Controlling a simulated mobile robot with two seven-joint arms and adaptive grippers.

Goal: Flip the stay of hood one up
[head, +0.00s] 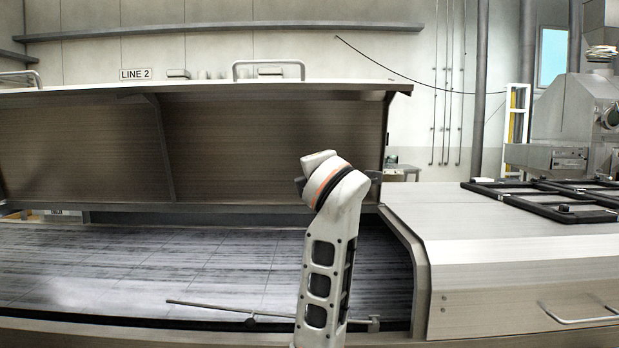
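Hood one (270,140) stands raised over the dryer bed, its brushed-metal inside facing me. The stay, a thin metal rod (205,307), lies nearly flat along the front edge of the opening. Its left end is free. Its right part passes behind my arm towards a small bracket (374,323). One white arm of mine with an orange ring, seemingly the right, rises in the middle in front of the hood. Dark parts show beside its wrist, but the fingers are hidden, so their opening and any hold cannot be seen. My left gripper is out of view.
The dark dryer bed (130,265) is bare. A closed metal cover (510,225) with a front handle stands at the right, with black frames (560,205) on it. A handle (268,65) sits on the hood's top edge. A wall sign (135,74) reads LINE 2.

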